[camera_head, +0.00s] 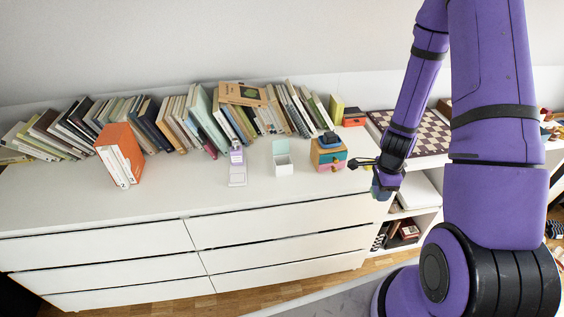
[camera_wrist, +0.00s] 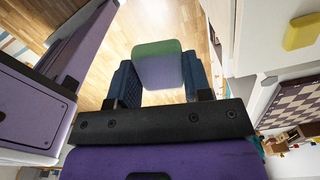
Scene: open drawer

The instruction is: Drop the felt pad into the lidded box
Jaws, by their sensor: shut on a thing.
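My gripper (camera_wrist: 160,78) is shut on the felt pad (camera_wrist: 158,62), a rounded square shading from green to purple, gripped between two dark blue fingers in the wrist view. In the head view my gripper (camera_head: 382,187) hangs just off the right end of the white dresser; the pad is too small to make out there. The lidded box (camera_head: 283,168) is small and white, with its pale mint lid (camera_head: 280,147) standing open. It stands on the dresser top, well to the left of my gripper.
A small multicoloured drawer chest (camera_head: 329,157) with a blue item on top stands between the box and my gripper. A lavender and white item (camera_head: 237,177) stands left of the box. Books line the back. A chessboard (camera_head: 425,133) lies at right. The dresser's front strip (camera_head: 190,202) is clear.

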